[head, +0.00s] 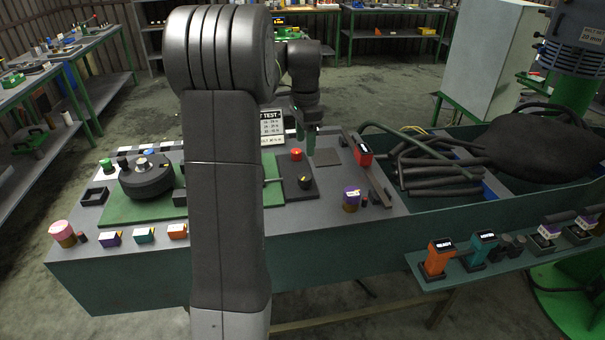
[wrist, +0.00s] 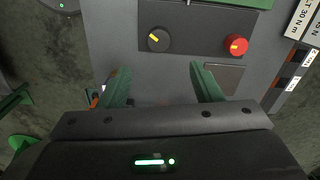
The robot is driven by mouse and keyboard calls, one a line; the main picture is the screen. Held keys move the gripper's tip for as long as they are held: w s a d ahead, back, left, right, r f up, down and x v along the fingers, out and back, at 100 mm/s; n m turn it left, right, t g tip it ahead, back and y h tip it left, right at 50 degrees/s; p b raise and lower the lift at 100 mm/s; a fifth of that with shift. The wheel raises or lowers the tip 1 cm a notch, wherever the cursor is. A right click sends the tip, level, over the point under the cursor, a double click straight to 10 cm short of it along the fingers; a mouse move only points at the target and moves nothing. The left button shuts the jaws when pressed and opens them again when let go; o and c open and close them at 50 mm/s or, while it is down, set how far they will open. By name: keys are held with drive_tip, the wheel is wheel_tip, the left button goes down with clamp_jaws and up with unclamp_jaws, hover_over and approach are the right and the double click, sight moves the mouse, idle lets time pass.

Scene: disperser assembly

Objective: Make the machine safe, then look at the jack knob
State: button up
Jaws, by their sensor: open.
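A dark control panel (head: 290,172) on the bench carries a red button (head: 296,154) and a black knob (head: 304,182). In the wrist view the red button (wrist: 236,45) has a yellow mark and sits at the right of the panel. The black knob (wrist: 158,39) there has a yellow pointer slanting up and left. No label naming either as the jack knob is readable. My gripper (wrist: 163,83) is open and empty, its green fingers apart and pointing toward the panel. In the head view my gripper (head: 310,143) hangs by the panel's far side, near the red button.
A dark round part (head: 146,180) stands on a green plate (head: 110,211) at left. A red block tool (head: 363,154) and purple-topped jar (head: 351,198) stand right of the panel. A bin of black hoses (head: 430,175) is farther right. My arm hides the bench's middle.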

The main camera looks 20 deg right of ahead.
sight(305, 177)
wheel_tip(305, 177, down, 13)
drive_tip(key=shift+r+p, duration=0.1)
drive_tip(key=shift+p, duration=0.3)
drive_tip(key=shift+c, duration=0.2)
drive_tip(key=c, duration=1)
